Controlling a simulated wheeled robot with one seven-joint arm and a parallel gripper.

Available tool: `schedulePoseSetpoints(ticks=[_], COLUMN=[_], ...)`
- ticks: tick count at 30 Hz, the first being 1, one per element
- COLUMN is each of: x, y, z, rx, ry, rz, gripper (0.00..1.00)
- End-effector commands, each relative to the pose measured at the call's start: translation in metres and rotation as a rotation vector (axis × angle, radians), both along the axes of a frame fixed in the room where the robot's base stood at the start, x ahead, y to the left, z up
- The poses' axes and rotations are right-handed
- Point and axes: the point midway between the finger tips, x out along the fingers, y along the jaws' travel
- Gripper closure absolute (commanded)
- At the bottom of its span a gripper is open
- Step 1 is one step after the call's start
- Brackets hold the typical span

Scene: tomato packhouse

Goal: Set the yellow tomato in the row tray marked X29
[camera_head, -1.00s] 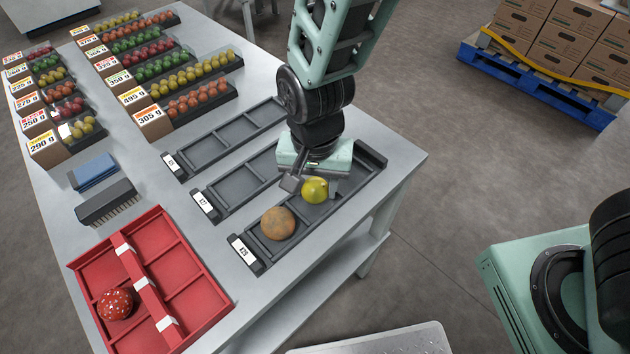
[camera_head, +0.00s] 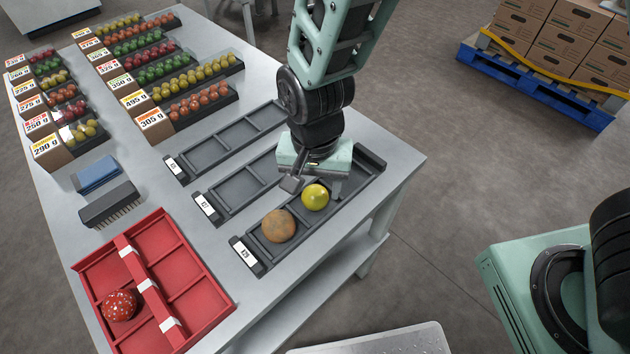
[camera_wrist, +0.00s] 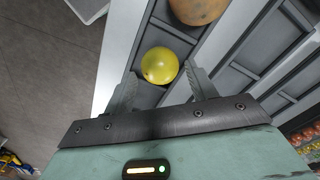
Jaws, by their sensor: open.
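The yellow tomato (camera_head: 315,197) sits in the nearest dark row tray (camera_head: 262,268), in a compartment beside a larger orange-brown fruit (camera_head: 279,226). That tray has a small white label (camera_head: 244,252) at its near end, too small to read surely. My gripper (camera_head: 318,187) is open just above and behind the tomato. In the wrist view the tomato (camera_wrist: 159,66) lies ahead of and between the two spread fingertips (camera_wrist: 163,82), with a visible gap to each side. The orange-brown fruit also shows in the wrist view (camera_wrist: 198,8). My gripper hides part of the tray's far compartments.
Two more row trays (camera_head: 210,205) (camera_head: 180,170) lie parallel to the left, seemingly empty. A red divided crate (camera_head: 205,318) holds a red speckled ball (camera_head: 120,305). A brush (camera_head: 110,204), a blue block (camera_head: 96,174) and priced tomato rows stand beyond. The table's right edge is close.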

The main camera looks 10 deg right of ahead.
Motion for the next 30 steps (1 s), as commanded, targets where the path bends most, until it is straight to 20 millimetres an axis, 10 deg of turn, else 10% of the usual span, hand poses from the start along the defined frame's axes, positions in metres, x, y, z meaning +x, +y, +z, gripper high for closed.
schedulePoseSetpoints(ticks=[25, 30], x=[0.000, 0.000], y=[0.000, 0.000], z=[0.025, 0.025], rx=[0.000, 0.000], ry=[0.000, 0.000], rz=[0.000, 0.000], gripper=[0.44, 0.18])
